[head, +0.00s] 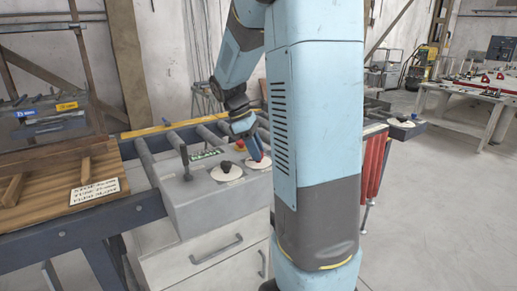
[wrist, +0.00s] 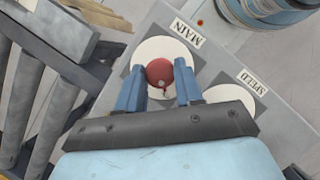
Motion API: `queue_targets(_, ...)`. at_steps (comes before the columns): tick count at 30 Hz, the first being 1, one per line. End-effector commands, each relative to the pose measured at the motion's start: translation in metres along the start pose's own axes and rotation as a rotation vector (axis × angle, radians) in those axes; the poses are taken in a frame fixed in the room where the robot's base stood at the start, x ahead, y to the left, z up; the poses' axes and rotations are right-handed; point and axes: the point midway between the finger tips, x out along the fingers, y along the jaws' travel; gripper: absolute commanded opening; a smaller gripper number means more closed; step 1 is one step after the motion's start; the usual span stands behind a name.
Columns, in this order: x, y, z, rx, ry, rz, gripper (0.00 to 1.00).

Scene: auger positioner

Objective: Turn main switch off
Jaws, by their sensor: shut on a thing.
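The main switch is a red knob (wrist: 159,72) on a white round plate (wrist: 152,50), with a "MAIN" label (wrist: 184,33) beside it in the wrist view. My gripper (wrist: 160,84) has its two blue fingers on either side of the red knob and is shut on it.
A second white dial (head: 227,171), labelled "SPEED" (wrist: 252,82) in the wrist view, lies close by. Rollers (head: 158,164) and a wooden board with a sign (head: 95,191) lie left.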

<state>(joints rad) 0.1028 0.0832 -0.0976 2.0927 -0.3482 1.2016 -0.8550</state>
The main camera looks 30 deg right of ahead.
Motion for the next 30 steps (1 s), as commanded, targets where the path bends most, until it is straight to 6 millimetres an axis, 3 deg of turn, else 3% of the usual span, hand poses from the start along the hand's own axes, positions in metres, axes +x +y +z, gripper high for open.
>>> queue_targets(1,0.0026,0.0076,0.0070,0.004,0.000,0.001,0.06)
queue_targets(14,-0.0004,0.0040,0.0020,0.116,0.002,-0.042,0.05)
queue_targets(30,-0.0012,0.0066,0.0016,0.561,0.005,-0.226,0.05)
